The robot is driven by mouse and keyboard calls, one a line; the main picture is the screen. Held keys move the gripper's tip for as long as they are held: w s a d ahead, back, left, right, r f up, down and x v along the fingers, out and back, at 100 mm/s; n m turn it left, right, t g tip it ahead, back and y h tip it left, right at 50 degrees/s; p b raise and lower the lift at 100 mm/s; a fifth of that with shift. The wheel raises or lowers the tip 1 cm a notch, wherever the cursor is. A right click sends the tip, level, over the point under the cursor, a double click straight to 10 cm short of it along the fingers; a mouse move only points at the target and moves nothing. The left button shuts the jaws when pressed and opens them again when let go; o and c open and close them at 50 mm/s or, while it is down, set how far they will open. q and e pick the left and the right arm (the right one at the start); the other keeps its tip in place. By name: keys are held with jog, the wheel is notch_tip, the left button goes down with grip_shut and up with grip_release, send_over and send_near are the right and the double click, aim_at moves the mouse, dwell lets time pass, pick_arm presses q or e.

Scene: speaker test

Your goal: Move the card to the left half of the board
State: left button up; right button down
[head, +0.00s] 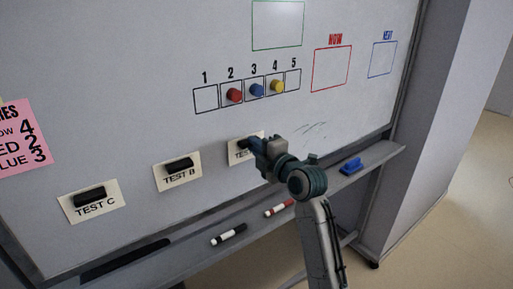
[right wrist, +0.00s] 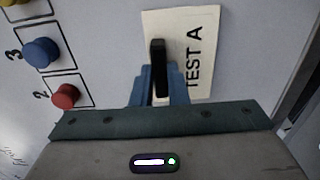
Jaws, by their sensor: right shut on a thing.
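The white TEST A card (head: 234,154) is on the whiteboard, partly hidden behind my right gripper (head: 250,144). In the right wrist view the card (right wrist: 202,40) lies flat against the board with its label sideways. A black handle (right wrist: 158,52) stands out from it. My right gripper (right wrist: 158,84) is shut on this black handle, with a blue finger on each side. The TEST B card (head: 177,182) and the TEST C card (head: 91,210), each with a black handle, are further left on the whiteboard (head: 130,60). My left gripper is not in view.
Red (head: 234,95), blue (head: 257,89) and yellow (head: 277,86) magnets sit in numbered boxes above the cards. A pink note (head: 25,138) is at the left edge. The upper left board is clear.

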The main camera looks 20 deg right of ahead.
jog(key=shift+w, duration=0.15)
jog(key=c, duration=0.9)
grip_release()
jog(key=shift+c, duration=0.2)
jog(key=v, duration=0.7)
